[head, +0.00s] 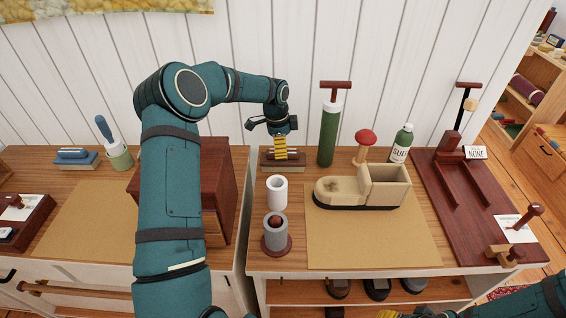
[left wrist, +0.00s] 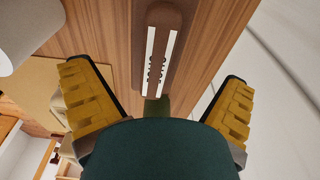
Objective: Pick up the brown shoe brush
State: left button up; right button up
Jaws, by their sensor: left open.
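The brown shoe brush (head: 297,155) appears to lie on a small wooden block at the back left of the right-hand worktop.
A white cup (head: 277,193) and a grey cylinder on a red base (head: 275,235) stand in front. A green bottle-like tool (head: 329,133) stands close on the right. A red-brown cabinet (head: 222,190) is left. A blue brush (head: 73,155) lies farther left. The white wall is behind.

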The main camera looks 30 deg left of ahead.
pick_arm(q)
jog(key=shift+d+f+b, duration=0.15)
jog(key=shift+f+b, duration=0.2)
jog(key=shift+f, duration=1.05)
jog(key=shift+d+f+b, duration=0.15)
jog(key=shift+f+b, duration=0.2)
jog(key=shift+f, duration=1)
jog(key=c, duration=1.4)
